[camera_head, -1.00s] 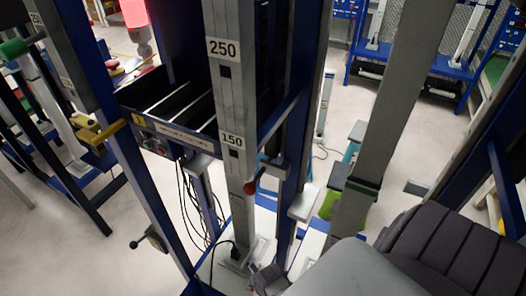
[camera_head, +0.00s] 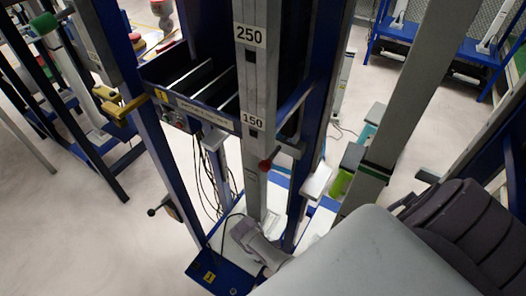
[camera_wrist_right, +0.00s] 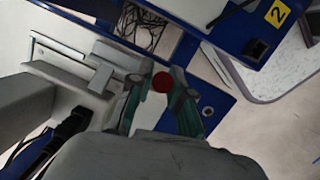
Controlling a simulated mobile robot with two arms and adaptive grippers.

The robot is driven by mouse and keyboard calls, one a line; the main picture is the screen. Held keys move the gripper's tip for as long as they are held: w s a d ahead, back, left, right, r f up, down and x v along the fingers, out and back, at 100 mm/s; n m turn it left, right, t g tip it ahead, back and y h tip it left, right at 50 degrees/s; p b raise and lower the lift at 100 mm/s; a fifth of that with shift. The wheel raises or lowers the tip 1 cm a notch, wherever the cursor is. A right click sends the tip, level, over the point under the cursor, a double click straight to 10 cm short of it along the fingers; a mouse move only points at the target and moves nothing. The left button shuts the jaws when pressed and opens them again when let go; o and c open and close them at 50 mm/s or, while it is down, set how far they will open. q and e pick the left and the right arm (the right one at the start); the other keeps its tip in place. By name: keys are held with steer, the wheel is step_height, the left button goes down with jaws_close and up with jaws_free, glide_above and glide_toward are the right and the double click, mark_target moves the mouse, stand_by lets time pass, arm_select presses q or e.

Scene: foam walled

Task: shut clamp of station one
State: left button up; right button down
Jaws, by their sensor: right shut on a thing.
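My right gripper (camera_wrist_right: 158,112) is in the right wrist view, its two teal-edged fingers shut on a red ball knob (camera_wrist_right: 162,82). The knob sits beside a grey metal block (camera_wrist_right: 118,58) over a blue plate. In the head view my right gripper (camera_head: 241,232) is low by the foot of the station-one frame, and the knob it holds is hidden there. A yellow label 1 (camera_head: 209,277) marks the blue base plate (camera_head: 226,270). Another red knob (camera_head: 265,165) is higher on the grey column, apart from my gripper. My left gripper is not in view.
A tall grey column (camera_head: 257,90) and blue posts stand close around my right arm. Black cables (camera_head: 205,180) hang behind the frame. Open floor (camera_head: 70,240) lies to the left.

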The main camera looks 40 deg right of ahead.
steer(key=c, duration=1.1)
jaws_free()
steer(key=v, duration=1.2)
